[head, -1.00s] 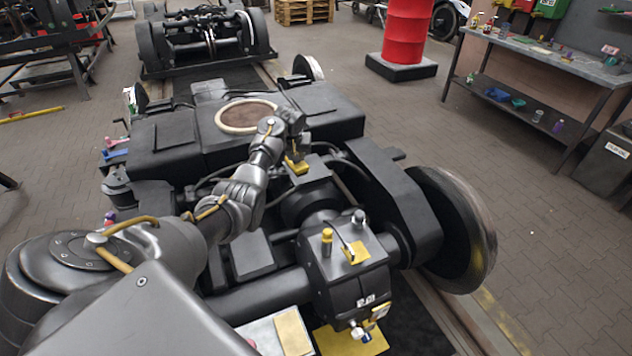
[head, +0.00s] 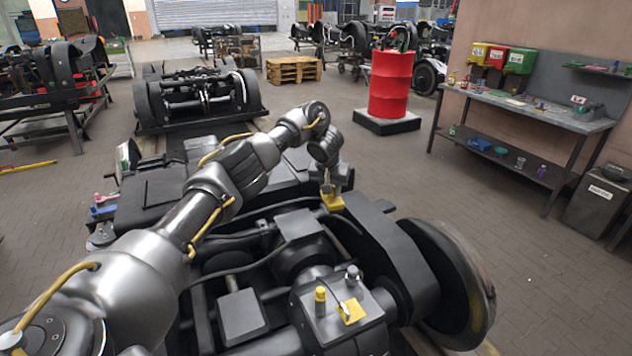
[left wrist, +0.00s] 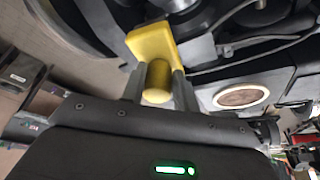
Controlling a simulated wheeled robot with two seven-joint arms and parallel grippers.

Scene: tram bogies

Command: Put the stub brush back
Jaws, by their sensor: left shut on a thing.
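A yellow piece with a flat block and a short round stub, seemingly the stub brush (left wrist: 152,45), is gripped between the fingers of my left gripper (left wrist: 158,88). In the head view the same yellow piece (head: 332,201) hangs below my left gripper (head: 327,186). It appears over the dark bogie frame (head: 375,235), behind the gearbox; whether it touches anything is not clear. Its bristles cannot be made out. My right gripper is not in view.
The gearbox (head: 338,328) in front carries a yellow knob (head: 320,300), a grey knob (head: 352,274) and a yellow tag (head: 351,311). A wheel (head: 450,285) stands at right. Beyond open floor are a red drum (head: 390,85) and a workbench (head: 530,112).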

